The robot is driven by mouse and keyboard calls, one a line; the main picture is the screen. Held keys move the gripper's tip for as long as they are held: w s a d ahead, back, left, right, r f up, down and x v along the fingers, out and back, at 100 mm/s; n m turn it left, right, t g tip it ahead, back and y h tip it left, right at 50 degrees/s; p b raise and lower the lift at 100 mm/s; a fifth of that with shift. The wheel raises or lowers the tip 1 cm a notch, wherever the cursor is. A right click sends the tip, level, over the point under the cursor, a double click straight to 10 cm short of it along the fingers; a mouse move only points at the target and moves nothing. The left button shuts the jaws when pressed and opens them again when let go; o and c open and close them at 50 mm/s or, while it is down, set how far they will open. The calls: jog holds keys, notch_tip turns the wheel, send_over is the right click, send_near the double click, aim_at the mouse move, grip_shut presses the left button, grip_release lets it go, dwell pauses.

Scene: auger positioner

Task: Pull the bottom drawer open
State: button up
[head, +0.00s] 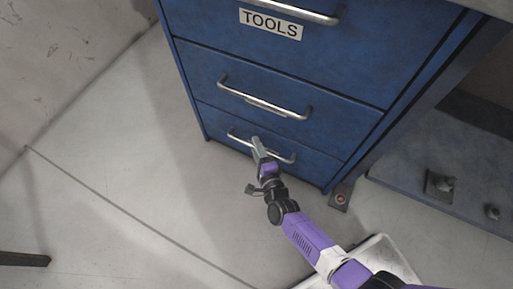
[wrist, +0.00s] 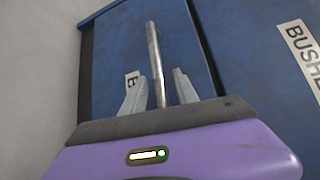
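The bottom drawer (head: 310,165) is the lowest front of a blue cabinet, and it looks closed, flush with the fronts above. Its silver bar handle (head: 282,157) runs across it. My gripper (head: 258,146) is at this handle and covers part of it. In the wrist view the handle (wrist: 155,60) runs upright in the picture and reaches down between the two grey fingers of my gripper (wrist: 158,88). The fingers are apart, one on each side of the bar, with a visible gap on both sides. A label partly shows behind the left finger.
The middle drawer (head: 225,70) and the top drawer, labelled TOOLS (head: 270,24), are above and look closed. The grey floor (head: 130,170) left of and before the cabinet is mostly clear. A bolted foot (head: 340,197) stands at the cabinet's lower right. A wall (head: 60,60) rises on the left.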

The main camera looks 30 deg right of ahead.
jog(key=shift+c, duration=0.5)
grip_shut()
dwell(1.0)
